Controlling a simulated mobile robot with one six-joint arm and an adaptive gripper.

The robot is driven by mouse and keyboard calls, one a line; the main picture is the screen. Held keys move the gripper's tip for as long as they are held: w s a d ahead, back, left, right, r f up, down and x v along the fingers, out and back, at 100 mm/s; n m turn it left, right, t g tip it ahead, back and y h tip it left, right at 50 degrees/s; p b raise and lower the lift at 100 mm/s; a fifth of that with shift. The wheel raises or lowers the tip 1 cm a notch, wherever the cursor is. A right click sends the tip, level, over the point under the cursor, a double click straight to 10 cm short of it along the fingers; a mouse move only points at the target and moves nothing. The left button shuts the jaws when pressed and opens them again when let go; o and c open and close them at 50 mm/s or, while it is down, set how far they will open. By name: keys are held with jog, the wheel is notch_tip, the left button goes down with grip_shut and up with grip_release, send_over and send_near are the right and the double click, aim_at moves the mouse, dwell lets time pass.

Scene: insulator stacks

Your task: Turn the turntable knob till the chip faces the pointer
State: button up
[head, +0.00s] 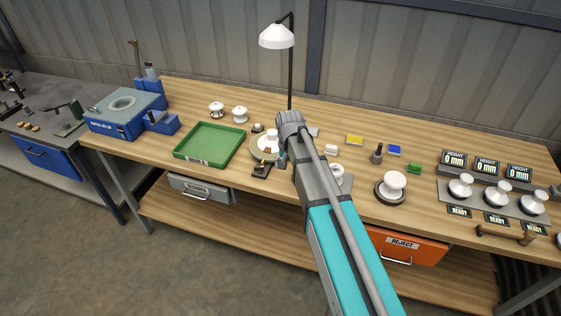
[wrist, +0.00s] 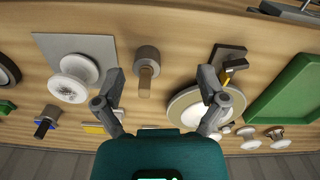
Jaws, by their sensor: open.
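The turntable (head: 257,155) is a pale round disc left of my arm in the head view, with a white insulator (head: 271,135) on it. In the wrist view the turntable (wrist: 178,108) is partly hidden by my right finger. A black block with a yellow pointer (wrist: 236,64) stands at its edge. A knob-like grey cylinder with a brown post (wrist: 147,66) stands beside the turntable. My gripper (wrist: 160,77) is open, its fingers apart on either side of that post, not visibly touching it. My arm hides this post in the head view. I cannot make out the chip clearly.
A green tray (head: 210,146) lies left of the turntable, with two small insulators (head: 240,114) behind it. A white insulator on a grey plate (wrist: 105,50) stands on the other side of the post. A lamp (head: 277,38) rises behind. Height displays (head: 487,167) are at the right.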

jog(key=s+d+f+n+b, duration=0.1)
jog(key=s+d+f+b, duration=0.2)
jog(key=s+d, duration=0.2)
jog(key=s+d+f+n+b, duration=0.1)
jog(key=s+d+f+b, duration=0.2)
jog(key=s+d, duration=0.2)
jog(key=s, duration=0.3)
jog(key=shift+s+d+f, duration=0.2)
jog(key=shift+s+f, duration=0.15)
jog(key=shift+s, duration=0.05)
jog(key=s+d, duration=0.1)
jog(key=s, duration=0.2)
jog(key=shift+s+d, duration=0.1)
jog(key=shift+d, duration=0.3)
